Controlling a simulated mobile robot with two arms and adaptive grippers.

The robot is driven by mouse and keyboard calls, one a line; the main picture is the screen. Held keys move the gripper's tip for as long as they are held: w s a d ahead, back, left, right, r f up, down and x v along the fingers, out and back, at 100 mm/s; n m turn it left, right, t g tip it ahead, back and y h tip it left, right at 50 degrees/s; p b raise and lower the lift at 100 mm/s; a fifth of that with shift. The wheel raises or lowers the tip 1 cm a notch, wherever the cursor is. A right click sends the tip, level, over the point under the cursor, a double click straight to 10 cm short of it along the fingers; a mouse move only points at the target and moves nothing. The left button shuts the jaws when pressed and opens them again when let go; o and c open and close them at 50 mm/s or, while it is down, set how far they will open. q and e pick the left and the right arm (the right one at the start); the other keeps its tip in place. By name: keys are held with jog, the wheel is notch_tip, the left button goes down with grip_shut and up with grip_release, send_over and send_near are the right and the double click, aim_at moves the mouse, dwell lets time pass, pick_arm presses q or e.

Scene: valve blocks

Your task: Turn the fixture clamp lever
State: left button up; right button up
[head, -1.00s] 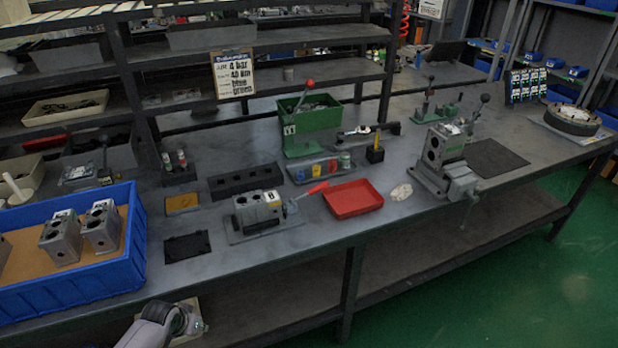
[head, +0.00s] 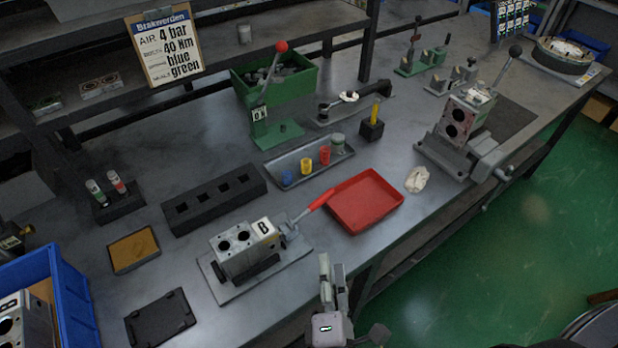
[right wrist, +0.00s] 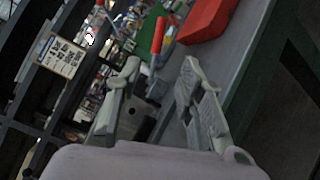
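The clamp lever with its red handle (head: 317,196) sits at the right end of the fixture plate (head: 228,292), its handle slanting up to the right by the red tray. A grey valve block marked B (head: 236,256) sits in the fixture. My right gripper (head: 331,264) is in front of the fixture at the table's front edge, below the lever in the head view and apart from it. In the right wrist view its fingers (right wrist: 161,70) are open and empty, and the red handle (right wrist: 158,36) shows beyond them. My left gripper is not in view.
The red tray (head: 378,226) lies right beside the handle. A black holder block (head: 190,212) and a tray of coloured parts (head: 272,176) are behind. Another fixture with a block (head: 459,120) stands at the right. A blue crate (head: 70,300) is at the left.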

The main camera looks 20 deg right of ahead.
aim_at(325, 201)
jog(key=p+x, duration=0.4)
jog(key=x, duration=1.3)
jog(key=shift+s+d+r, duration=0.1)
jog(key=shift+w+d, duration=0.15)
jog(key=shift+w, duration=0.3)
jog(key=shift+c, duration=0.5)
grip_shut()
